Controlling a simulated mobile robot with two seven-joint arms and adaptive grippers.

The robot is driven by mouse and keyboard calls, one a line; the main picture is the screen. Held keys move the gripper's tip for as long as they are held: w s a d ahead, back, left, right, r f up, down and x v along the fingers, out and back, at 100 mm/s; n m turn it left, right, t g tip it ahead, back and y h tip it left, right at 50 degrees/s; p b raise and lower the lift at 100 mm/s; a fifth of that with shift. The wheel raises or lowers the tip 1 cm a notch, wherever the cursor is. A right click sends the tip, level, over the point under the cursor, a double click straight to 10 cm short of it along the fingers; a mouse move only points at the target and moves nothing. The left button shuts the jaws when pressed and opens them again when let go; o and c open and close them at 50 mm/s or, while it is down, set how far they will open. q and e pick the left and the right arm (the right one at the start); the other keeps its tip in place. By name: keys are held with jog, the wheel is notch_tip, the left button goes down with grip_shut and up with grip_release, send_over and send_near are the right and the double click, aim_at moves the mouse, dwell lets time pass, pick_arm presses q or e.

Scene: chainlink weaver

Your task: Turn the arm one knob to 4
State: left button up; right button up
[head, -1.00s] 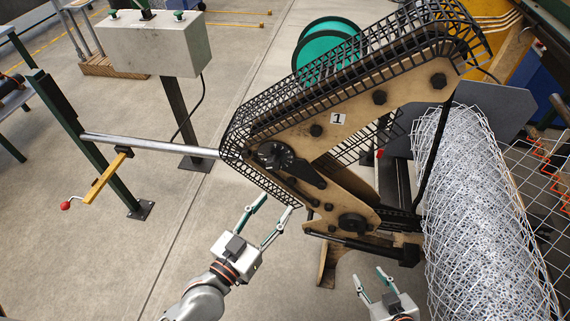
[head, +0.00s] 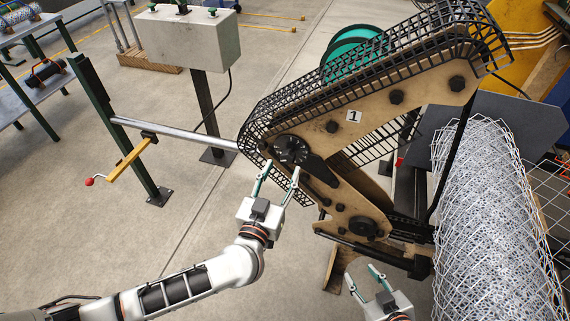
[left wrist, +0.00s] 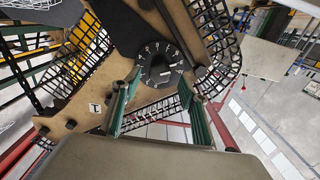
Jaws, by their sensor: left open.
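The arm one knob (head: 291,149) is a round black dial with pale marks on the wooden arm plate labelled 1 (head: 354,116). The dial (left wrist: 160,65) also shows in the left wrist view, with numbers around its face; I cannot read its setting surely. My left gripper (head: 279,172) is open and empty, its fingertips just below the dial in the head view. In the left wrist view the green fingers (left wrist: 157,97) stand apart, either side of the dial's lower part, and seem not to touch it. My right gripper (head: 364,278) is open and empty at the bottom.
A black toothed guard (head: 300,90) runs along the arm's upper edge. A wire mesh roll (head: 490,220) stands at the right. A metal bar (head: 170,132) reaches the arm from the left. A grey control box (head: 187,38) stands behind.

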aim_at(287, 160)
pick_arm(q)
jog(key=shift+x, duration=1.15)
jog(key=shift+w+d, duration=0.2)
jog(key=shift+w, duration=0.3)
jog(key=c, duration=1.1)
jog(key=shift+n, duration=0.3)
